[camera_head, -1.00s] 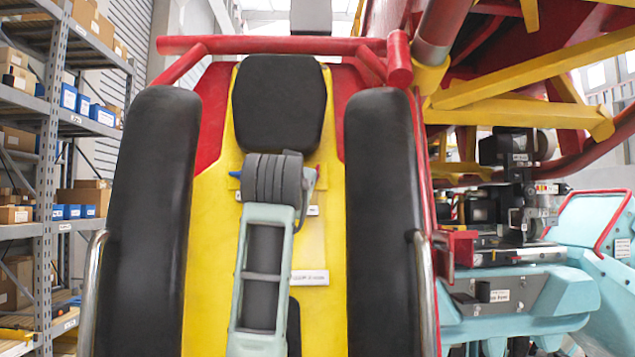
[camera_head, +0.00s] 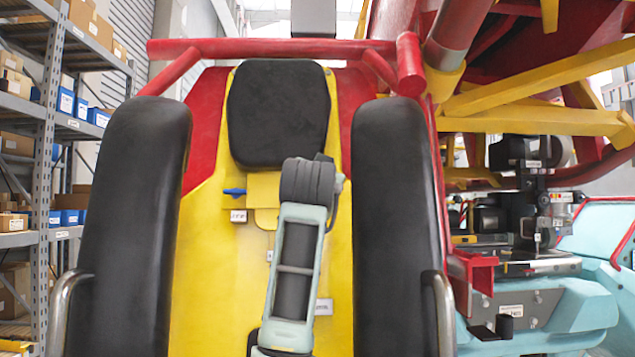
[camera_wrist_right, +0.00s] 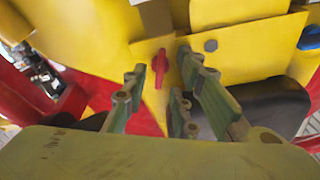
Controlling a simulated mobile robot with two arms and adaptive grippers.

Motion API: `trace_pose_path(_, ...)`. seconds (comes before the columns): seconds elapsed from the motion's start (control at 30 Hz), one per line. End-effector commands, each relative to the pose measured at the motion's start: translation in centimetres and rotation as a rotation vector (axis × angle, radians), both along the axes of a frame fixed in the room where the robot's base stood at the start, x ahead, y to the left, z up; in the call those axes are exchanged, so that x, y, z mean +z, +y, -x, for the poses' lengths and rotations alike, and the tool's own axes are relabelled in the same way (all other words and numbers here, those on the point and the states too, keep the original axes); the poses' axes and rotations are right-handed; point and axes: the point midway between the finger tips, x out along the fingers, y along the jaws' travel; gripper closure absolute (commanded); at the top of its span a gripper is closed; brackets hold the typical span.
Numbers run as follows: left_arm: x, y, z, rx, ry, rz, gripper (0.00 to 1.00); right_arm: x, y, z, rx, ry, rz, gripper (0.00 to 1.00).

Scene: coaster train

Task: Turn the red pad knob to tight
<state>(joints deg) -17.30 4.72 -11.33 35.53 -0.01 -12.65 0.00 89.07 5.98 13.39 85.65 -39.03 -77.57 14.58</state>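The red pad knob (camera_wrist_right: 160,66) sticks up from a yellow plate in the right wrist view. It is hidden behind my arm in the head view. My right gripper (camera_wrist_right: 161,84) is open, with its green fingers on either side of the knob in the picture. I see no finger clearly touching it, and the distance to it is hard to judge. My right arm (camera_head: 296,262) leans over the yellow seat back in the head view and hides its own fingers. My left gripper is not in view. I cannot read any tight marking.
A blue knob (camera_head: 234,192) sits left of my arm, and also shows in the right wrist view (camera_wrist_right: 309,38). Black side pads (camera_head: 130,230) (camera_head: 398,230) and a black head pad (camera_head: 279,113) surround the yellow back. Metal rails run outside the side pads.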

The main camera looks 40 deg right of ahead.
Motion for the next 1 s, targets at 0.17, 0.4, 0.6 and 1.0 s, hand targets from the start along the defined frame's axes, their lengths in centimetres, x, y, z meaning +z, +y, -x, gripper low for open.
trace_pose_path(0.17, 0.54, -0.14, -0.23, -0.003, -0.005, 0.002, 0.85, -0.02, -0.59, -0.60, 0.001, 0.000, 0.000, 0.74)
trace_pose_path(0.4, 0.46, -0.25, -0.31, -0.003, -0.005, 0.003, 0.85, -0.07, -0.59, -0.59, 0.001, 0.000, 0.000, 0.78)
trace_pose_path(0.6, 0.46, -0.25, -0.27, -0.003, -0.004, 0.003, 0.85, -0.06, -0.57, -0.57, 0.001, 0.000, 0.000, 0.95)
trace_pose_path(1.0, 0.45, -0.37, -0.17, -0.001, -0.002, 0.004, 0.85, -0.05, -0.56, -0.58, 0.000, -0.002, -0.002, 1.00)
